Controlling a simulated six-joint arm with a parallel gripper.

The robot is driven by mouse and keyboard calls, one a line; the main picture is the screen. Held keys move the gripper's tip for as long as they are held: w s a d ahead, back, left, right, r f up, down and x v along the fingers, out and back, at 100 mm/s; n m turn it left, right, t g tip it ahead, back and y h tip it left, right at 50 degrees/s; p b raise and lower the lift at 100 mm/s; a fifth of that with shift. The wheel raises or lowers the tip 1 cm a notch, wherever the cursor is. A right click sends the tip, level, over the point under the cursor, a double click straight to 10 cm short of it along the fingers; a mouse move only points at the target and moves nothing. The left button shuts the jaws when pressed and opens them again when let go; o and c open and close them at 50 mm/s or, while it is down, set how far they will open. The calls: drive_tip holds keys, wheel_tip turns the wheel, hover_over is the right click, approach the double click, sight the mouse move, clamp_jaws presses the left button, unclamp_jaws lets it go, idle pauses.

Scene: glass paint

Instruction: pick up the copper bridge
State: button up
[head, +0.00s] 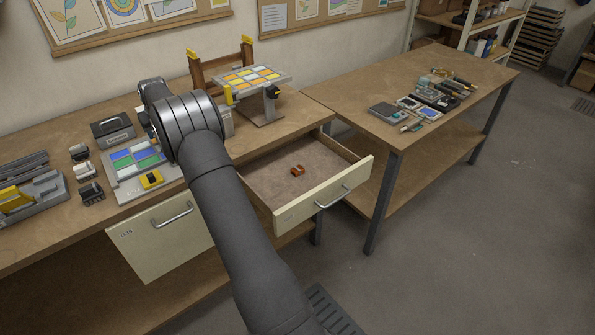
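A small copper-coloured piece (297,170), which looks like the copper bridge, lies on the brown floor of the open drawer (292,214), near its middle. Nothing touches it. It is too small to make out its exact shape. My dark arm rises through the middle of the head view and bends over the bench at the left, away from the drawer. My gripper itself is not visible; the arm's own links hide that area.
The drawer's cream front with a metal handle sticks out past the bench edge. A tray of coloured glass (130,165) lies left of my arm. A second table (350,105) with tools is at right.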

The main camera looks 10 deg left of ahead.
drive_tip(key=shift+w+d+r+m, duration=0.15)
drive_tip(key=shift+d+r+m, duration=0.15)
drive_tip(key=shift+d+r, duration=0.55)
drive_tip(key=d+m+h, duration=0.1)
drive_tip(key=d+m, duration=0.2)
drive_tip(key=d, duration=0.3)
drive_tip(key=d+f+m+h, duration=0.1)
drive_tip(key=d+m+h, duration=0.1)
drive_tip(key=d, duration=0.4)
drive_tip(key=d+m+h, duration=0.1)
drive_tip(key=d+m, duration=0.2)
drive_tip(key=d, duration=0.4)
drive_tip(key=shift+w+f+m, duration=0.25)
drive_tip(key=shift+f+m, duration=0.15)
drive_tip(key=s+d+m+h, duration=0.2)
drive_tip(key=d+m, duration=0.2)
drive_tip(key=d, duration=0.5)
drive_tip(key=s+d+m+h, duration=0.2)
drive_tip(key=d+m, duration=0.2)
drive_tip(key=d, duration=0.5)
hover_over(298, 169)
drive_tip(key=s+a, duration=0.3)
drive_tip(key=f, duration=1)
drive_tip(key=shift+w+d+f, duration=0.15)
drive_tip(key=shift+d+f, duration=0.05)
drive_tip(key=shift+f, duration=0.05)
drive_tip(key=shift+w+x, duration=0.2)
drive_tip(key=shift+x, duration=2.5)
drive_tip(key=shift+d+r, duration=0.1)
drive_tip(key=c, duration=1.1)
